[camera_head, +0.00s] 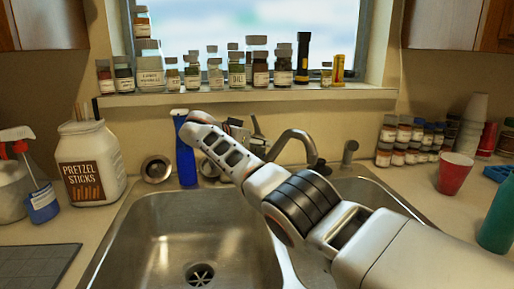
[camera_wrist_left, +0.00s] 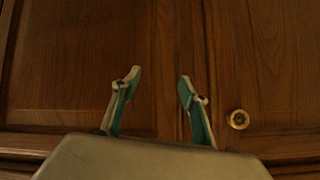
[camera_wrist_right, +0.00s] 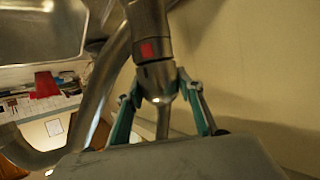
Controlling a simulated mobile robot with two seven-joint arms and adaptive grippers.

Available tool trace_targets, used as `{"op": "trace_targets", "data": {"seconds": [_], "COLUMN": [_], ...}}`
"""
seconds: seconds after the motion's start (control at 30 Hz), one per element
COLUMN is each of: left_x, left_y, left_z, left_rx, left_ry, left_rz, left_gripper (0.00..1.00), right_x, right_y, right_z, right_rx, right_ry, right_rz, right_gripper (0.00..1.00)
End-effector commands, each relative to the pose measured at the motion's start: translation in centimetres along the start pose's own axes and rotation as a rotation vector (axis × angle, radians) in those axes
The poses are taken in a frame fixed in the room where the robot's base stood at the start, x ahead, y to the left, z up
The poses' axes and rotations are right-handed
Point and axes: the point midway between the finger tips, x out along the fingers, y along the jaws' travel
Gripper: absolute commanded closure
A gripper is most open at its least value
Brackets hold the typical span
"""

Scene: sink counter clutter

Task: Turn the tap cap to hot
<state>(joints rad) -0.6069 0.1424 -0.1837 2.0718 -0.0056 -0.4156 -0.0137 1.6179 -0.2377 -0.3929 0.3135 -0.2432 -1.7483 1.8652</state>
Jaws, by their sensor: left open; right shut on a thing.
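In the right wrist view, the tap cap (camera_wrist_right: 155,78) is a grey metal cylinder with a red mark on its side. My right gripper (camera_wrist_right: 161,92) has its two fingers on either side of the cap's lower end and is shut on it. In the head view my right arm reaches over the sink to the tap and hides much of it; the curved tap spout (camera_head: 296,137) shows behind the arm. My left gripper (camera_wrist_left: 158,78) is open and empty, facing brown wooden cabinet doors (camera_wrist_left: 160,40); it is out of the head view.
The sink basin (camera_head: 190,225) lies below my right arm. A blue bottle (camera_head: 185,155) stands behind the basin, beside the arm's end. A pretzel jar (camera_head: 90,165) stands left, a red cup (camera_head: 453,174) and several spice jars right. More jars line the window sill (camera_head: 250,96).

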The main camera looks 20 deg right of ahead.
Motion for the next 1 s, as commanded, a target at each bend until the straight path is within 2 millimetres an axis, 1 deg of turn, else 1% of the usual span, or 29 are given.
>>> {"op": "trace_targets", "data": {"seconds": [0.03, 0.33, 0.37, 0.77, 0.87, 1.0], "left_x": [0.0, -0.1, -0.1, -0.1, -0.1, -0.1], "left_y": [0.1, 0.2, 0.3, 0.5, 0.5, 0.5], "left_z": [0.1, 0.1, 0.1, 0.4, 0.4, 0.4], "left_rx": [0.0, 0.0, 0.0, 0.0, 0.0, -0.001], "left_ry": [0.0, 0.0, 0.0, -0.004, -0.004, -0.004], "left_rz": [0.001, 0.004, 0.004, 0.009, 0.008, 0.008], "left_gripper": [0.56, 0.56, 0.56, 0.56, 0.56, 0.56], "right_x": [0.0, 0.0, 0.0, -0.2, -0.8, -2.2], "right_y": [-0.1, -0.1, -0.1, -0.1, -0.2, -0.1], "right_z": [0.6, 0.8, 0.9, 0.7, 0.8, 0.8], "right_rx": [-0.006, -0.008, -0.009, -0.006, -0.006, -0.005], "right_ry": [-0.006, -0.012, -0.013, -0.01, -0.01, -0.011], "right_rz": [0.003, 0.003, 0.003, 0.002, -0.001, -0.001], "right_gripper": [0.85, 0.85, 0.56, 0.56, 0.56, 0.56]}}
